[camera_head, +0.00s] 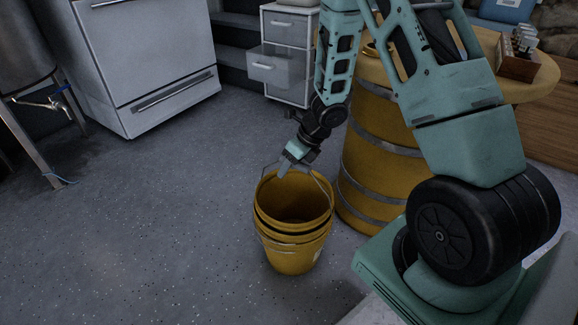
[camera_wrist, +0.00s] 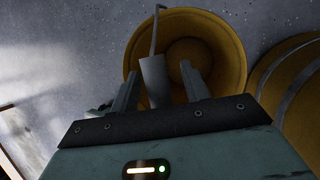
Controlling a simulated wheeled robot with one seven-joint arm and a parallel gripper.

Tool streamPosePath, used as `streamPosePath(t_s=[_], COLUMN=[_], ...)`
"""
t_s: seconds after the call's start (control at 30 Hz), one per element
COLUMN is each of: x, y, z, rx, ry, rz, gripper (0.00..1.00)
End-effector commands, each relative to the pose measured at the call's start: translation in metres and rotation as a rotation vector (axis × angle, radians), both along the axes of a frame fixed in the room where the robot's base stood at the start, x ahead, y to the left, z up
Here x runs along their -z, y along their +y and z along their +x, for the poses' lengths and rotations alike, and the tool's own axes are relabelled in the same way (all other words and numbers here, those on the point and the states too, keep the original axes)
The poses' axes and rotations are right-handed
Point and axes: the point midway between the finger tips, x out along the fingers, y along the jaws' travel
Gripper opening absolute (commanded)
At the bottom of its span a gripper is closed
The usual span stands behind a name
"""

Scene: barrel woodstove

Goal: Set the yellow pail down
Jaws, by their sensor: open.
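I cannot tell whether either finger touches the grip.
The barrel (camera_head: 375,150) with a round wooden top stands close to the pail's right. A small box of bottles (camera_head: 517,62) sits on that top. A white drawer unit (camera_head: 285,70), a white appliance (camera_head: 150,55) and a metal stand (camera_head: 30,140) are farther back. The floor left of the pail is clear.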

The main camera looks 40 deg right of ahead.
Motion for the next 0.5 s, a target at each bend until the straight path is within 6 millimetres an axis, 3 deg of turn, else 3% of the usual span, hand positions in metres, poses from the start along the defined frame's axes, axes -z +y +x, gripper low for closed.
streamPosePath(t_s=[0.5], x=[-0.109], y=[-0.035], z=[-0.032], rx=[0.001], ry=[-0.003], rz=[-0.001], gripper=[0.46])
